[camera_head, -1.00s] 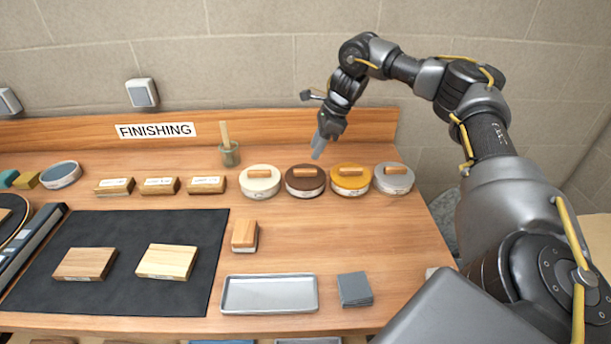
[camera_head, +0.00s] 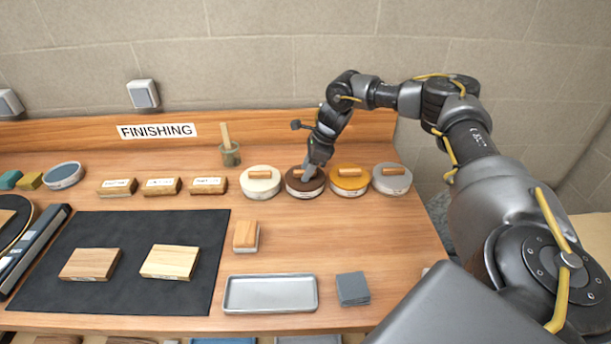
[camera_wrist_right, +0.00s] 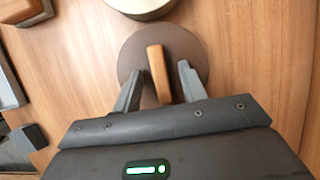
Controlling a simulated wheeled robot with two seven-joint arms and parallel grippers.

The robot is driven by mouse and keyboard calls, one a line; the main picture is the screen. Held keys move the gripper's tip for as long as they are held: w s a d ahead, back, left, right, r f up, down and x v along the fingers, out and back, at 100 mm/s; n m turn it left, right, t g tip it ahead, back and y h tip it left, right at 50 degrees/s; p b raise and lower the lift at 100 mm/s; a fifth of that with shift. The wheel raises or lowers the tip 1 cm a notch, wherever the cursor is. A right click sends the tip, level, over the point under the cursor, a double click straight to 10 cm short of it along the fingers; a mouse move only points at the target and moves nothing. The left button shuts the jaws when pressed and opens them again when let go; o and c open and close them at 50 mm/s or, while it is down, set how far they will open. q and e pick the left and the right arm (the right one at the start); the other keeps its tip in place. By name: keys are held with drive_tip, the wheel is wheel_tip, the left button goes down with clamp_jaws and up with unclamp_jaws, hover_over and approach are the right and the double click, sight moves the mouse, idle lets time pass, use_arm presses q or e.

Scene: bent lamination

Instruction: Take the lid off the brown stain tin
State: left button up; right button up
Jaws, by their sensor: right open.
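The brown stain tin (camera_head: 305,189) stands in a row of several round tins at the back of the bench, with its lid (camera_head: 294,184) on. The lid also shows in the right wrist view (camera_wrist_right: 188,49), with a wooden bar handle (camera_wrist_right: 158,73) across its top. My right gripper (camera_head: 308,176) is at the brown lid. In the right wrist view its open fingers (camera_wrist_right: 158,82) stand one on each side of the handle, with a gap to it on both sides. In the head view the gripper hides part of the handle. My left gripper is not in view.
A cream tin (camera_head: 261,188) stands just left of the brown tin, and a yellow tin (camera_head: 349,188) and a grey tin (camera_head: 392,185) stand to its right. A metal tray (camera_head: 270,307) and grey pads (camera_head: 353,289) lie nearer the front. The bench between is mostly clear.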

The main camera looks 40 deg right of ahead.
drive_tip(key=shift+c, duration=0.3)
clamp_jaws()
drive_tip(key=shift+r, duration=0.15)
